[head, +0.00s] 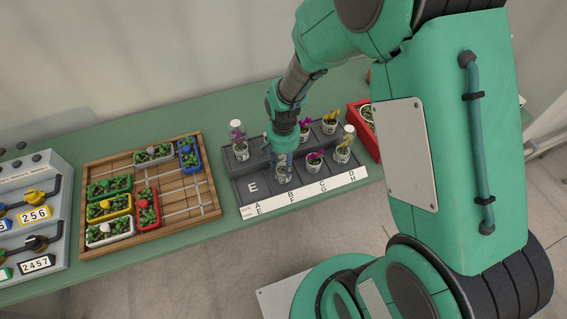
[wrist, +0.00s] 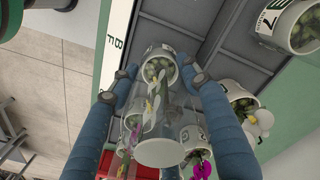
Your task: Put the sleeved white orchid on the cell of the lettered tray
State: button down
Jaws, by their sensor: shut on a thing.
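My gripper (head: 284,152) is shut on the sleeved white orchid (wrist: 158,68). In the wrist view its blue fingers stand on both sides of the clear sleeve, with the white flower inside, a white disc at the near end and the pot at the far end. In the head view the held pot (head: 284,174) shows below the fingers, over the front row of the lettered tray (head: 252,188) near the F label. I cannot tell whether it touches the tray. The front-left cell, marked E, is empty. The cell behind the gripper is partly hidden.
A capped pot (head: 238,146) stands in the tray's back-left cell. Magenta-flowered pots (head: 314,163) and another capped pot (head: 343,152) stand close on the right. A red crate (head: 362,132) is beyond them. A wooden tray of seedling boxes (head: 180,210) lies left.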

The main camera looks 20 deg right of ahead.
jog(key=shift+f, duration=0.2)
jog(key=c, duration=0.9)
grip_release()
jog(key=shift+r, duration=0.15)
notch_tip(320, 180, up, 12)
jog(key=p, duration=0.2)
jog(key=shift+p, duration=0.3)
jog(key=shift+r, duration=0.15)
